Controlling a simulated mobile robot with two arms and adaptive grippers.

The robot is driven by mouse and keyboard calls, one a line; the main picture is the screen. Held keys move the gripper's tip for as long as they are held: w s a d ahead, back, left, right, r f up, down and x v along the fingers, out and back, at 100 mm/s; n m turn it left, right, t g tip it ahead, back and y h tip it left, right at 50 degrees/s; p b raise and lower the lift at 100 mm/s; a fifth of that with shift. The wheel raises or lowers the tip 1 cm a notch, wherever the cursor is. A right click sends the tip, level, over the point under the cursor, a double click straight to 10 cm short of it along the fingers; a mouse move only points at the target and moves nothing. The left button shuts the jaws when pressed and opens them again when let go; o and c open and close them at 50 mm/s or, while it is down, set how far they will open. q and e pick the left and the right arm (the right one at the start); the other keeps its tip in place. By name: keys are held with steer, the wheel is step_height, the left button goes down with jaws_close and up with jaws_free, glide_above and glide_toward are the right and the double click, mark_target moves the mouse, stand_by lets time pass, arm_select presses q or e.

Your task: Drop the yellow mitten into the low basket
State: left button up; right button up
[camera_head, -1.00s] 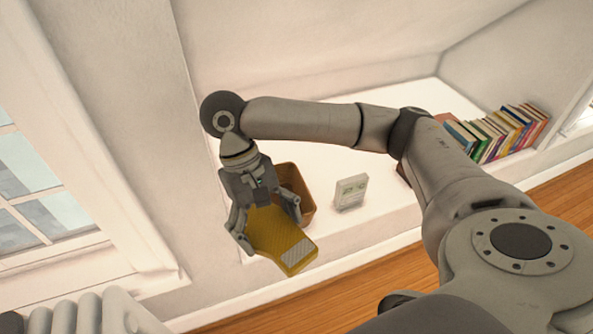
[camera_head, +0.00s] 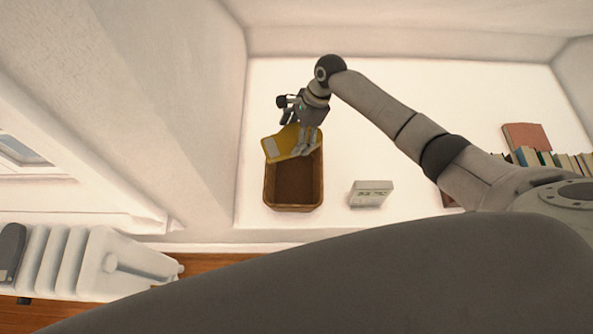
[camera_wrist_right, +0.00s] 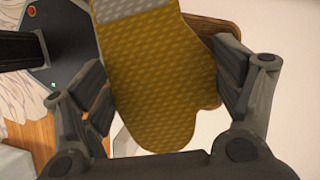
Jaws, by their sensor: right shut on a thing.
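The yellow mitten (camera_head: 284,145) with a pale grey cuff is held by my right gripper (camera_head: 299,134). In the right wrist view the mitten (camera_wrist_right: 158,75) fills the space between the fingers of my right gripper (camera_wrist_right: 163,88), which is shut on it. The low brown basket (camera_head: 293,186) stands on the white ledge, its inside bare where it shows. In the head view the mitten overlaps the basket's far end; its height above the rim is hard to tell. A brown edge of the basket (camera_wrist_right: 228,23) shows behind the mitten in the wrist view. My left gripper is not in view.
A small white device (camera_head: 371,193) stands right of the basket on the white ledge (camera_head: 420,90). Several books (camera_head: 550,158) are at the far right. A white radiator (camera_head: 85,262) is at lower left. The sloped ceiling and wall close in at the left.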

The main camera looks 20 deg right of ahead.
step_height(320, 180, down, 12)
steer(key=s+d+m+t+b, duration=0.1)
steer(key=d+m+b, duration=0.1)
steer(key=b, duration=0.4)
steer(key=shift+m, duration=0.7)
steer(key=shift+d, duration=0.1)
steer(key=o, duration=0.9)
